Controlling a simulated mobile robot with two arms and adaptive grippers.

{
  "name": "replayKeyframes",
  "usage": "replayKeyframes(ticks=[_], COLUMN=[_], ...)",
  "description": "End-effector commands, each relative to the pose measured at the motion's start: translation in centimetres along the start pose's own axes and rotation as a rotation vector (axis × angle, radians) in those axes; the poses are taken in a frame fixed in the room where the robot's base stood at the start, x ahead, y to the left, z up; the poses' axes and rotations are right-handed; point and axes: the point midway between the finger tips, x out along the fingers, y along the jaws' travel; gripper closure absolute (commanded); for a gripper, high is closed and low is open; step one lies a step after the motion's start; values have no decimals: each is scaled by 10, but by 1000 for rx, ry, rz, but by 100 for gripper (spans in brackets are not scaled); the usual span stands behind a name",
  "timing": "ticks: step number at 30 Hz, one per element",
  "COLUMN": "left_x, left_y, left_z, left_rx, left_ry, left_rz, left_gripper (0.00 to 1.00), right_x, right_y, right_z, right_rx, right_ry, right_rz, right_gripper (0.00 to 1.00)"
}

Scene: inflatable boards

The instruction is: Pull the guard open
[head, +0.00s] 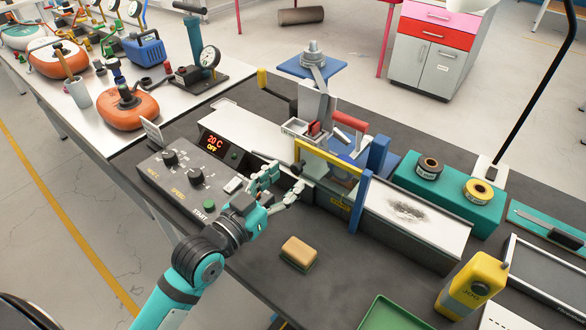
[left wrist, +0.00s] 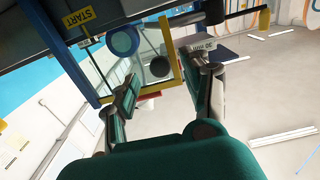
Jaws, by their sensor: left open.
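The guard is a clear panel in a yellow frame (head: 332,158) on the front of the machine in the middle of the bench, beside a blue post (head: 359,204). In the left wrist view, its yellow edge (left wrist: 168,42) shows between my fingers, closer to the right one. My left gripper (head: 284,180) is open and empty just left of the guard's left edge. It also shows in the left wrist view (left wrist: 165,68). I cannot tell whether a finger touches the frame. The guard appears shut across the machine's front. My right gripper is not in view.
The control box (head: 197,176) with a red display stands left of the machine. A sponge (head: 299,252) lies in front on the dark bench. A yellow device (head: 473,286), a green tray (head: 392,316) and a teal block with rolls (head: 440,196) are to the right.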

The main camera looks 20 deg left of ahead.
Motion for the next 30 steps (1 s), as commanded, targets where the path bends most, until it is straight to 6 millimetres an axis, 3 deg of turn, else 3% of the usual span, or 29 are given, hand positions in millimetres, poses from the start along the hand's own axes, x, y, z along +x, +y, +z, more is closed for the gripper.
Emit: replayKeyframes(ticks=[7, 18, 30], left_x=[30, 35, 34], left_y=[0, 0, 0], left_z=[0, 0, 0], left_rx=[0, 0, 0], left_ry=[0, -1, 0], left_rz=[0, 0, 0], left_gripper=[51, 51, 100], right_x=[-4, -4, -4], right_y=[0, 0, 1], right_z=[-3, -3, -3], right_rx=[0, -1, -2], right_ry=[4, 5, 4], right_rz=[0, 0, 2], right_gripper=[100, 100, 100])
